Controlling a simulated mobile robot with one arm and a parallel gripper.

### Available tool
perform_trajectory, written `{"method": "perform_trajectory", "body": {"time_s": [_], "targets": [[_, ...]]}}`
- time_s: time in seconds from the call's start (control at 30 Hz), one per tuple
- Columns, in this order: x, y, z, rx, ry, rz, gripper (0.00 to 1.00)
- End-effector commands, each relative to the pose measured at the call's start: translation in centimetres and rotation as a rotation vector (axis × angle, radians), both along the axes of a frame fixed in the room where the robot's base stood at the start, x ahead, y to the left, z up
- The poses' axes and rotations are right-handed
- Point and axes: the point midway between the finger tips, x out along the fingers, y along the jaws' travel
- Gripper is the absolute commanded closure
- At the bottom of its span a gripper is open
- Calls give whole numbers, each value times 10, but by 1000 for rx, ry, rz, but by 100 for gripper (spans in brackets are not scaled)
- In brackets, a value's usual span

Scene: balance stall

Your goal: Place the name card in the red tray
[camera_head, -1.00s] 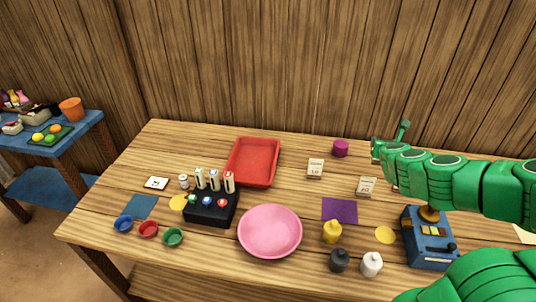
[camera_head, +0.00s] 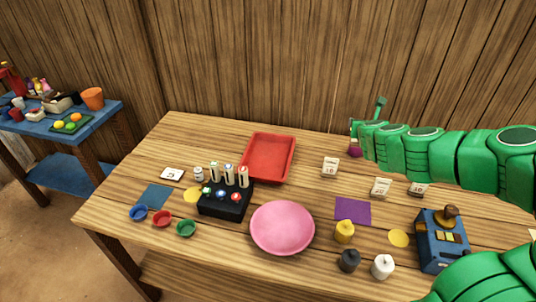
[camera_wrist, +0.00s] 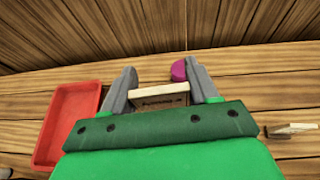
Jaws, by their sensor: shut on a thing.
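The name card (camera_wrist: 158,100) shows in the wrist view as a small brown piece with dark lettering and a cream top edge. My gripper (camera_wrist: 163,86) is shut on it, a grey finger on each side. In the head view, my gripper (camera_head: 357,136) is at the back right of the table, and the card cannot be made out there. The red tray (camera_head: 267,157) lies near the back middle of the table, left of my gripper. It also shows at the left of the wrist view (camera_wrist: 49,134), and the part of it that I see is empty.
A magenta cylinder (camera_head: 355,152) is partly hidden by my gripper. Small price cards (camera_head: 330,168) stand right of the tray. A black box with upright tubes (camera_head: 224,203) and a pink bowl (camera_head: 282,228) are in front of it. A blue device (camera_head: 441,242) stands front right.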

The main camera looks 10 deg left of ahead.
Motion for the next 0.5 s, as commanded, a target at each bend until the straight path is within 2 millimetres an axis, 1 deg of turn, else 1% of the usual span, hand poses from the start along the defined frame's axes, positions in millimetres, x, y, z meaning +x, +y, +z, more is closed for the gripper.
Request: {"method": "perform_trajectory", "body": {"time_s": [0.03,0.27,0.5], "targets": [[1,15,0,-1,0,17,86],[4,73,-1,-2,0,81,86],[0,137,-1,-1,1,153,86]]}}
